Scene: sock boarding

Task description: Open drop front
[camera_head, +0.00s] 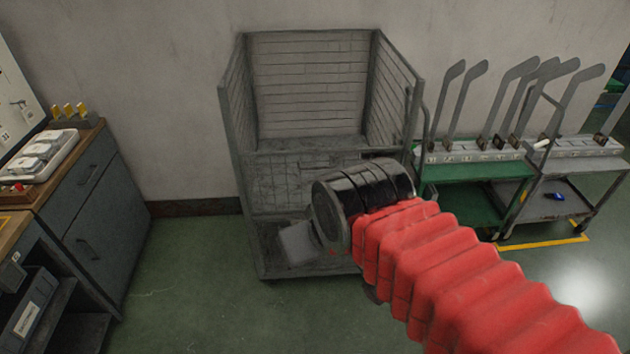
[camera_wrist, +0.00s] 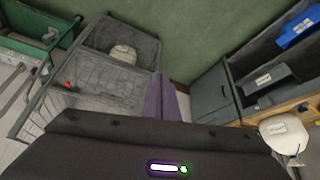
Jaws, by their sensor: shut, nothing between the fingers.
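A grey mesh cage trolley (camera_head: 312,85) stands against the wall in the head view, with tall side and back walls. A grid panel (camera_head: 290,183) crosses its lower half below a horizontal edge; I cannot tell surely whether this is the drop front. The trolley also shows at the upper left of the wrist view (camera_wrist: 142,45). My gripper (camera_wrist: 165,97) is shut and empty in the wrist view, its two purple fingers together beside the trolley. In the head view my wrist covers the trolley's lower right and hides the fingers.
A pale bundle (camera_wrist: 122,54) lies low in the trolley. A grey drawer cabinet (camera_head: 95,210) stands on the left, with green floor (camera_head: 190,270) free between it and the trolley. A green cart (camera_head: 470,172) with upright sock boards stands on the right.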

